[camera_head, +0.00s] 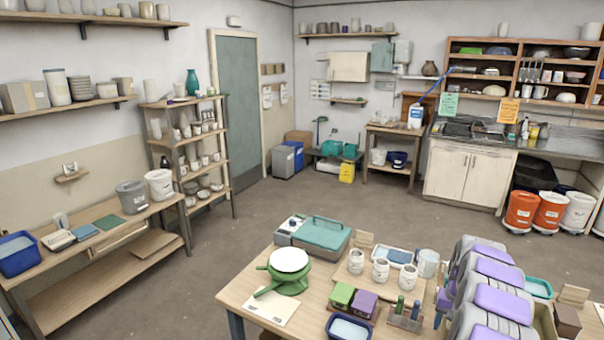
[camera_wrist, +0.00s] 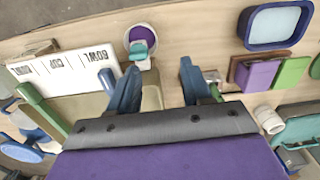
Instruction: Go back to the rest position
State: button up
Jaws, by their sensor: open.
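My gripper (camera_wrist: 157,76) shows in the wrist view with its two blue-grey fingers spread apart. Nothing is held between them. The fingers are above the wooden worktable (camera_wrist: 205,48). A small white pot with a purple inside (camera_wrist: 139,33) and a teal piece lies just beyond the left finger. In the head view my grey and purple arm reaches over the right part of the worktable (camera_head: 235,298), and its fingertips cannot be made out there.
A white card lettered BOWL and CUP (camera_wrist: 75,72), a blue tub (camera_wrist: 247,28) and a purple block (camera_wrist: 258,75) lie near the fingers. A green banding wheel (camera_head: 287,284) and white jars (camera_head: 380,270) stand on the table. The floor (camera_head: 235,240) between the benches is clear.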

jog(key=s+a+r+n+b, duration=0.1)
jog(key=s+a+r, duration=0.35)
jog(key=a, duration=0.35)
jog(key=s+a+r+n+b, duration=0.1)
jog(key=s+a+r+n, duration=0.1)
jog(key=s+a+r, duration=0.35)
jog(key=s+a+r+n+b, duration=0.1)
jog(key=s+a+r+b, duration=0.15)
jog(key=s+a, duration=0.55)
jog(key=s+a+f+n+g+b, duration=0.1)
jog(key=s+a, duration=0.4)
jog(key=s, duration=0.7)
jog(key=s+a+f+b, duration=0.1)
jog(key=s+a, duration=0.3)
jog(key=s, duration=0.9)
jog(key=shift+a+f+n+g, duration=0.15)
jog(key=shift+a+n+g, duration=0.2)
jog(key=shift+n+g, duration=0.05)
